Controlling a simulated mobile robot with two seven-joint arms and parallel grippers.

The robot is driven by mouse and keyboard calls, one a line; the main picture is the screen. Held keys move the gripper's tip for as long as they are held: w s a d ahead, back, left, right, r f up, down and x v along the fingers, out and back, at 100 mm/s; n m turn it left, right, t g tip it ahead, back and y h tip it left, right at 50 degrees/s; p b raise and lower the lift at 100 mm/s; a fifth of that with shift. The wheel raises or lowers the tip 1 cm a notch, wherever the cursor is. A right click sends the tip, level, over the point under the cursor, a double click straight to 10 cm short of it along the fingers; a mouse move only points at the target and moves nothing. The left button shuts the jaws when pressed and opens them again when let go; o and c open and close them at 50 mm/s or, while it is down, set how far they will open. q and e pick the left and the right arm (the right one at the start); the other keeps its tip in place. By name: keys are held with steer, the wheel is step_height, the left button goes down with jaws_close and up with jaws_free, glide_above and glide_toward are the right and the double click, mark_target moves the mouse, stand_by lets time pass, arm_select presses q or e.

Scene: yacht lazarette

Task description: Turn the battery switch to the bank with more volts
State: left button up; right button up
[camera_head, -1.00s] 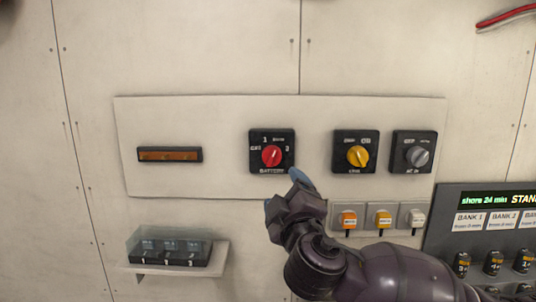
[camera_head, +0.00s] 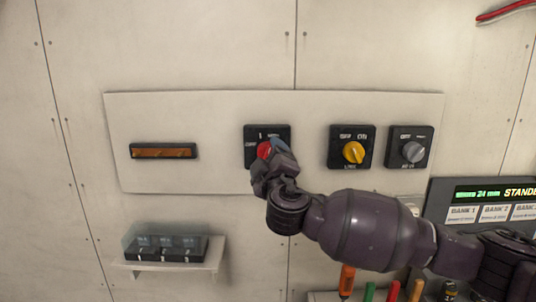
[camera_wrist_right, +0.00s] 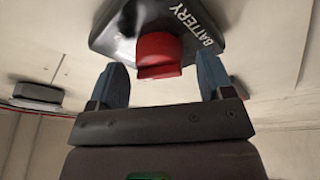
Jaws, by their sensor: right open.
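The battery switch (camera_head: 252,133) is a black square plate with a red knob (camera_head: 264,150) on the white wall panel. In the right wrist view the red knob (camera_wrist_right: 158,55) stands out from the plate marked BATTERY (camera_wrist_right: 125,22). My right gripper (camera_wrist_right: 160,85) is open, with its two blue-tipped fingers on either side of the knob and gaps visible. The Bank 1 (camera_head: 463,214) and Bank 2 (camera_head: 495,213) labels show on the dark unit at right. My left gripper is not in view.
A yellow knob switch (camera_head: 353,152) and a grey knob switch (camera_head: 412,152) sit right of the battery switch. An amber strip (camera_head: 163,151) is at left, above a shelf with a clear-covered box (camera_head: 165,245). Coloured-handled tools (camera_head: 393,290) stand below my arm.

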steer(key=shift+w, duration=0.2)
steer(key=c, duration=0.9)
